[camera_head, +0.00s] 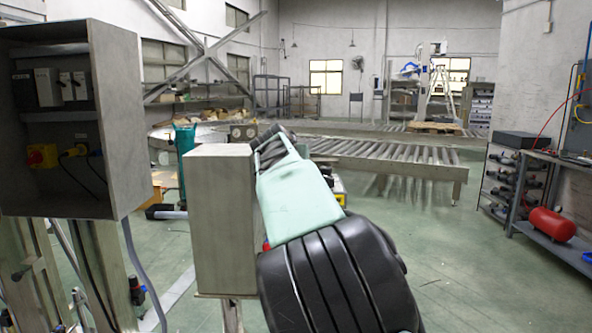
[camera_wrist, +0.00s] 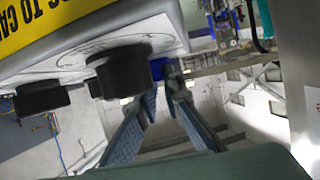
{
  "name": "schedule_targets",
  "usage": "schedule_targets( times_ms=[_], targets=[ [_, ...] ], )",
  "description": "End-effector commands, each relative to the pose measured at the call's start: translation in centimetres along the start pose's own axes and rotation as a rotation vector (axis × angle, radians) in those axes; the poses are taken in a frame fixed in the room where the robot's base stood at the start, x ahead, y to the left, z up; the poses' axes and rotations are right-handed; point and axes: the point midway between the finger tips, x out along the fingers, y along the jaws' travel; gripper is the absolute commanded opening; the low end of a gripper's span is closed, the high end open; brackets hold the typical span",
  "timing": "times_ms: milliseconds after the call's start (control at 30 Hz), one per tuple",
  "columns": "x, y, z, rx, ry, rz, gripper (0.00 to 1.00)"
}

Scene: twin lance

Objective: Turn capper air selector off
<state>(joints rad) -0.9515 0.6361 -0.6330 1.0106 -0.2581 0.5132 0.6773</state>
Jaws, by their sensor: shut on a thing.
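In the wrist view, a pale panel (camera_wrist: 75,62) carries black round knobs, one nearer the middle (camera_wrist: 122,75) and one at the left (camera_wrist: 42,98). A small blue part (camera_wrist: 172,68) shows at the panel's right end, beside the middle knob. My gripper (camera_wrist: 163,88) has its fingertips close together at this blue part and seems shut on it, though the contact is partly hidden. I cannot read which control is the capper air selector. In the head view, my arm reaches behind a grey box (camera_head: 220,220), and the panel's face is not visible.
A yellow label (camera_wrist: 60,22) borders the panel. An open electrical cabinet (camera_head: 115,120) stands left in the head view. A roller conveyor (camera_head: 390,158) lies beyond my arm. A workbench (camera_head: 560,165) with a red tank (camera_head: 551,224) is at right.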

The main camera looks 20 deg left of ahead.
Motion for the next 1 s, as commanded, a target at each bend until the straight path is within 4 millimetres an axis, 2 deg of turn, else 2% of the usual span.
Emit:
schedule_targets(
  times_ms=[267, 300, 433, 767, 867, 1000],
  targets=[
    [0.1, 0.0, 0.2, 0.0, -0.004, 0.001, 0.0],
    [0.1, 0.0, 0.2, 0.0, -0.004, 0.001, 0.11],
    [0.1, 0.0, 0.2, 0.0, -0.003, 0.0, 0.25],
    [-0.2, 0.0, 0.1, 0.0, -0.002, 0.0, 0.25],
    [-0.9, -0.1, 0.0, 0.0, -0.001, -0.001, 0.25],
    [-2.9, -0.2, 0.0, 0.001, -0.001, -0.003, 0.25]
  ],
)
